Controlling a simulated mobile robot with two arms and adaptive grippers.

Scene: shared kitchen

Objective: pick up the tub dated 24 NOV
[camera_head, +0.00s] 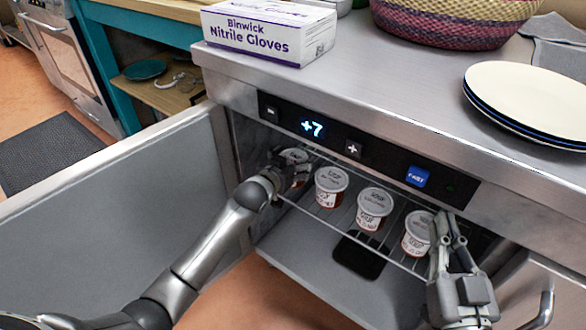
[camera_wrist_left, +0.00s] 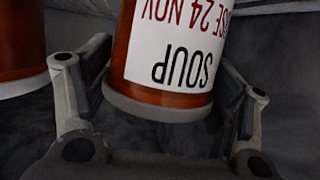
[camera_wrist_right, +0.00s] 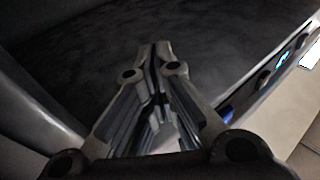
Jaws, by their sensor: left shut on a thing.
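The soup tub dated 24 NOV (camera_wrist_left: 172,45) fills the middle of the left wrist view, its white label upside down with "SOUP" and "24 NOV" readable. In the head view this tub (camera_head: 296,155) is at the left end of the wire shelf, partly hidden by my gripper. My left gripper (camera_head: 284,172) is shut on it, with a finger on each side. My right gripper (camera_head: 447,222) is shut and empty, in front of the rightmost tub (camera_head: 416,232); its fingertips meet in the right wrist view (camera_wrist_right: 156,48).
Two more soup tubs, one (camera_head: 331,187) beside the held tub and one (camera_head: 374,209) further right, stand on the wire shelf (camera_head: 300,206). The open fridge door (camera_head: 110,225) is at the left. A glove box (camera_head: 268,32) and plates (camera_head: 530,102) are on the counter above.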

